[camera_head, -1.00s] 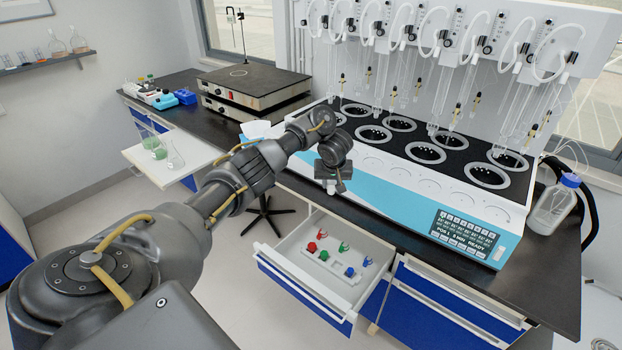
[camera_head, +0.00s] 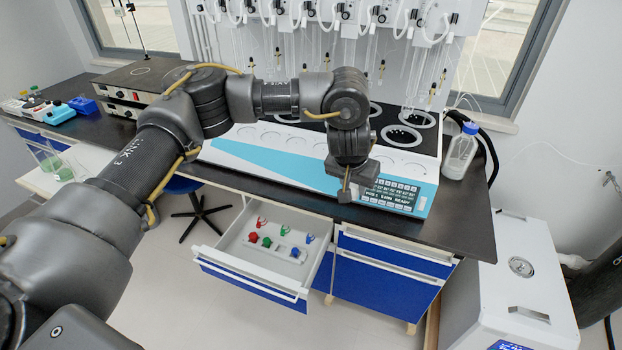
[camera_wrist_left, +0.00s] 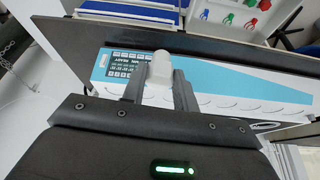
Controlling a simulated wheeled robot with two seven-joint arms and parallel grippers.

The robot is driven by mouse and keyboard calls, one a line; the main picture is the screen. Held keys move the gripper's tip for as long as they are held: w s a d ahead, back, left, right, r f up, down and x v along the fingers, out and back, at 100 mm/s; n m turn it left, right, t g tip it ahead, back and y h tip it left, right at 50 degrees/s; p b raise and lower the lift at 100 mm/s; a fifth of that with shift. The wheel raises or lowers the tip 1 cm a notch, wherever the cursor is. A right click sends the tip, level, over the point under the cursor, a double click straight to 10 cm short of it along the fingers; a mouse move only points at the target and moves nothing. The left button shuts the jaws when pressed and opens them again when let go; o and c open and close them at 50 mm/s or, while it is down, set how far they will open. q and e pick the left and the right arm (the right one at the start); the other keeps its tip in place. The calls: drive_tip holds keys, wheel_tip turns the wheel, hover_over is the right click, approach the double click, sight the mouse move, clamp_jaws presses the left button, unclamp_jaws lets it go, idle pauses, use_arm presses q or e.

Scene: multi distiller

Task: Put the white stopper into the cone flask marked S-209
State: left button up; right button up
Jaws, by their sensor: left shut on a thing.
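My left gripper (camera_head: 346,188) is in front of the display end of the blue and white distiller, over the black bench top. In the left wrist view its fingers (camera_wrist_left: 159,82) are shut on the white stopper (camera_wrist_left: 160,66), whose rounded end sticks out past the fingertips. In the head view the stopper cannot be made out. Glass flasks with green contents (camera_head: 64,173) stand on a white pull-out shelf at the far left, partly behind my left arm. No S-209 mark can be read. My right gripper is not in view.
The distiller (camera_head: 265,157) fills the back of the bench. An open drawer (camera_head: 228,247) holds red, green and blue clamps and knobs. A blue-capped bottle (camera_head: 461,150) stands at the bench's right end. A white cabinet (camera_head: 520,290) is on the right.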

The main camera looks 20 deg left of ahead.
use_arm(q)
drive_tip(key=s+d+m+g+h, duration=0.1)
drive_tip(key=s+d+m+h, duration=0.2)
drive_tip(key=s+d+m, duration=0.8)
drive_tip(key=s+a+f+n+g+b, duration=0.1)
drive_tip(key=s+a+f+b, duration=0.4)
drive_tip(key=f+b, duration=0.2)
drive_tip(key=shift+s+f, duration=0.2)
drive_tip(key=shift+f, duration=0.65)
